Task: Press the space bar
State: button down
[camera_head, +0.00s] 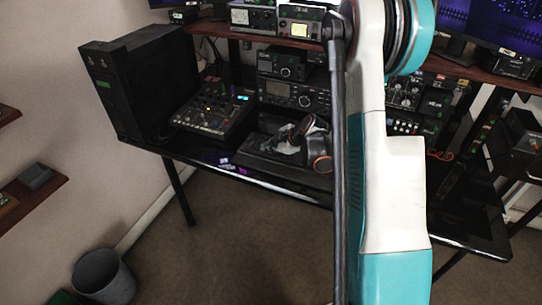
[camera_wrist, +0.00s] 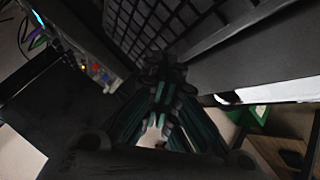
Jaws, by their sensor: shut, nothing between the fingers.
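In the wrist view a dark keyboard (camera_wrist: 215,25) with rows of black keys fills the top, tilted in the picture. I cannot pick out the space bar for certain among the dark keys. My gripper (camera_wrist: 163,68) is shut and empty, with its fingertips in front of the keyboard's lower edge in that picture. I cannot tell whether the tips touch a key. In the head view my arm stands across the middle and hides part of the desk, and I cannot make out the gripper or the keyboard clearly there.
A black desk (camera_head: 205,155) holds a mixer panel (camera_head: 214,110), a radio unit (camera_head: 295,95) and a tall black case (camera_head: 150,85) at the left. Screens and small devices stand on the shelf above. A bin (camera_head: 103,277) is on the floor, lower left.

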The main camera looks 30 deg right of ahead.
jog(key=shift+r, duration=0.1)
notch_tip(320, 180, up, 5)
jog(key=p, duration=0.3)
dwell(0.9)
